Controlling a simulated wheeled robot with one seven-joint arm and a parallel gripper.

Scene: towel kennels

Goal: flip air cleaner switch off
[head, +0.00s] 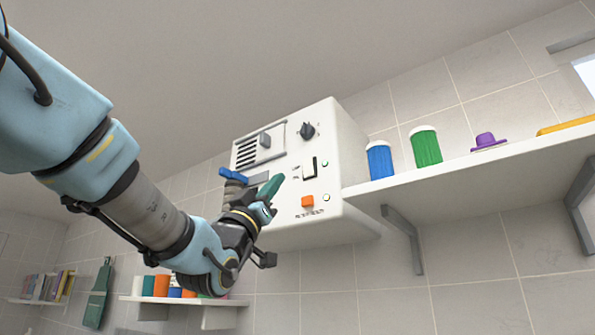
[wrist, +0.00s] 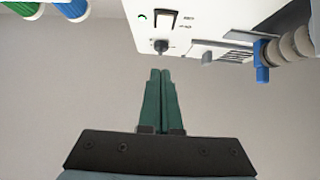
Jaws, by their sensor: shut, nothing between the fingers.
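The air cleaner is a white box (head: 345,150) on the wall shelf. Its front panel has a pale rocker switch with a dark edge (head: 309,168), a small green light beside it, a dark knob (head: 307,130) above and an orange button (head: 307,201) below. The switch also shows at the top of the wrist view (wrist: 165,18), beyond the knob (wrist: 160,46). My gripper (head: 277,182) has green fingers, shut and empty, left of and lower than the switch in the head view. In the wrist view the fingertips (wrist: 162,71) are apart from the switch. I cannot tell which way it is set.
A pipe with a blue handle (head: 232,175) sits at the panel's left side, close to my gripper. A grey latch (head: 265,140) is on the panel. Open space lies below the box.

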